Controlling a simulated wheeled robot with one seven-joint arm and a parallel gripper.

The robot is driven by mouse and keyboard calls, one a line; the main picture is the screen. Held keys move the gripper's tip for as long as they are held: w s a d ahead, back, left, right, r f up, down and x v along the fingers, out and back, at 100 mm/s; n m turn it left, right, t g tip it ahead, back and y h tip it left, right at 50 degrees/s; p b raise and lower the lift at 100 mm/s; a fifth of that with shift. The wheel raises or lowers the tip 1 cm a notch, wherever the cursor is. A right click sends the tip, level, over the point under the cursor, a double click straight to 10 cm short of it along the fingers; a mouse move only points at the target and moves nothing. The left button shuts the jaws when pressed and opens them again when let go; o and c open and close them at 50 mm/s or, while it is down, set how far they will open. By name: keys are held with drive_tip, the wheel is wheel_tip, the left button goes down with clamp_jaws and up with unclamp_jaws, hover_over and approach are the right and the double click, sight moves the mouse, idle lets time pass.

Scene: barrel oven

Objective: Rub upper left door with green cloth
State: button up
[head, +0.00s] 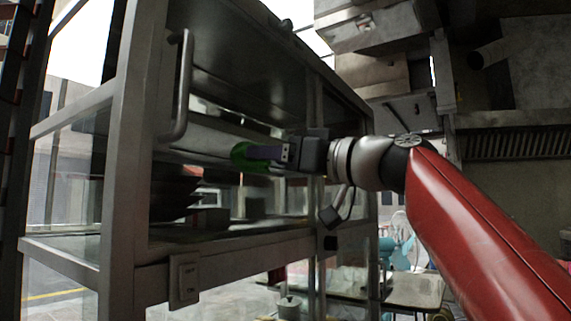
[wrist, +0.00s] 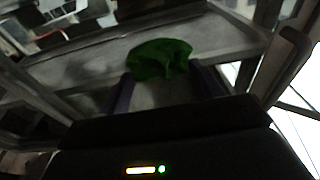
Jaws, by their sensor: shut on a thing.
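The green cloth (head: 239,156) is a small crumpled bundle at the tips of my gripper (head: 250,154). In the wrist view the cloth (wrist: 160,58) sits between the two purple fingers, and my gripper (wrist: 165,85) is shut on it. The upper door of the metal-framed cabinet has a vertical bar handle (head: 182,85) at the left in the head view. The handle (wrist: 287,65) shows at the right in the wrist view. My gripper is level with the area just below and right of the handle. A grey surface (wrist: 90,72) lies behind the cloth; I cannot tell whether they touch.
The cabinet's metal post (head: 128,150) stands left of the handle. A shelf inside holds dark stacked dishes (head: 175,190). A small switch box (head: 184,279) is on the lower front rail. A hood with a slatted vent (head: 515,145) is at the right.

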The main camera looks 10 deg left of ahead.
drive_tip(key=shift+s+a+b, duration=0.25)
drive_tip(key=shift+s+a, duration=0.05)
drive_tip(key=shift+s, duration=0.4)
drive_tip(key=shift+s+a+b, duration=0.2)
drive_tip(key=shift+s+a, duration=0.05)
drive_tip(key=shift+s, duration=0.4)
drive_tip(key=shift+s+a+b, duration=0.25)
drive_tip(key=shift+s+a, duration=0.05)
drive_tip(key=shift+s, duration=0.4)
drive_tip(key=b, duration=0.2)
approach(244, 152)
drive_tip(key=shift+w+a+r, duration=0.15)
drive_tip(key=shift+r, duration=0.4)
drive_tip(key=v, duration=0.1)
drive_tip(key=b+v, duration=0.1)
drive_tip(key=v, duration=0.1)
drive_tip(key=shift+r, duration=0.2)
